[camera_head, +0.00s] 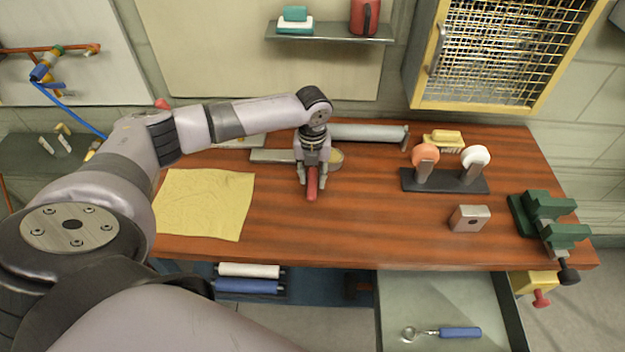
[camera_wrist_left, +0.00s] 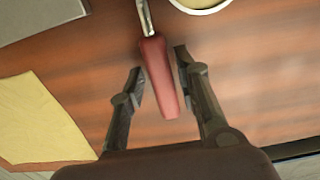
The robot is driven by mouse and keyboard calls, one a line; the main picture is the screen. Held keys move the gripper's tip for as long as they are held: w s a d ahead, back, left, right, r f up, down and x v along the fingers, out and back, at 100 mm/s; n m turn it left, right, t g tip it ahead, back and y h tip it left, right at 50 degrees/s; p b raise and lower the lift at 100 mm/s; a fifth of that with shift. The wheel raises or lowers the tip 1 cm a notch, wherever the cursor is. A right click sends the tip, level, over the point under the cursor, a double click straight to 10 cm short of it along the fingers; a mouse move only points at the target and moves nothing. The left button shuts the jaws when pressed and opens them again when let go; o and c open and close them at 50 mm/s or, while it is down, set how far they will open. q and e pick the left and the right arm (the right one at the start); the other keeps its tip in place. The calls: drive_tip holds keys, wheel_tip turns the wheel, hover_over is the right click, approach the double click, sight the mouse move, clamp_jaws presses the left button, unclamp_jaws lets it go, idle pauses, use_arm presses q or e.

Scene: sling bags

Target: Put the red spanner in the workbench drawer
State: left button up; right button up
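The red spanner (camera_head: 311,184) lies on the wooden workbench (camera_head: 370,225), its red handle toward the front edge. In the left wrist view its handle (camera_wrist_left: 160,78) shows close up, with a metal shaft running out at the top. My left gripper (camera_head: 312,176) is over the handle, one finger on each side. The fingers (camera_wrist_left: 159,78) look open, with small gaps beside the handle. The drawer (camera_head: 394,300) is pulled out below the bench at the lower right and holds a blue-handled tool (camera_head: 458,332). My right gripper is not in view.
A yellow cloth (camera_head: 205,203) lies left of the spanner. To the right are a dark stand (camera_head: 445,181) with orange and white rollers, a metal block (camera_head: 469,218) and a green vise (camera_head: 545,215). A grey cylinder (camera_head: 365,133) lies behind. The bench front-centre is clear.

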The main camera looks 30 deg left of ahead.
use_arm(q)
clamp_jaws()
drive_tip(key=shift+r, duration=0.1)
idle(0.3)
